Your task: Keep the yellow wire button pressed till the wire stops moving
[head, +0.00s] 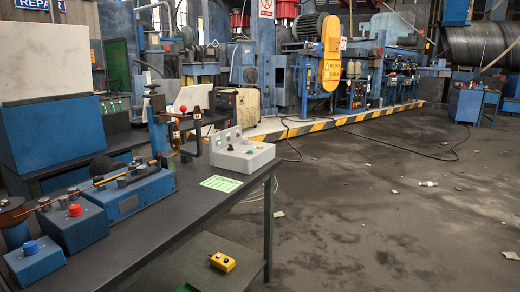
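A grey control box (243,154) with several small coloured buttons stands at the bench's far right end. I cannot make out a yellow button on it for certain. A yellow box with dark buttons (222,261) lies on the green lower shelf. A red button (75,210) and a blue button (31,247) top two blue boxes on the bench. Whether the wire moves cannot be told. Neither gripper is in view.
The dark workbench (185,212) has a green label (221,183) on its top and a leg at its right corner. The floor to the right is open, with scattered debris and a cable. Machines stand behind a yellow-black striped edge (345,121).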

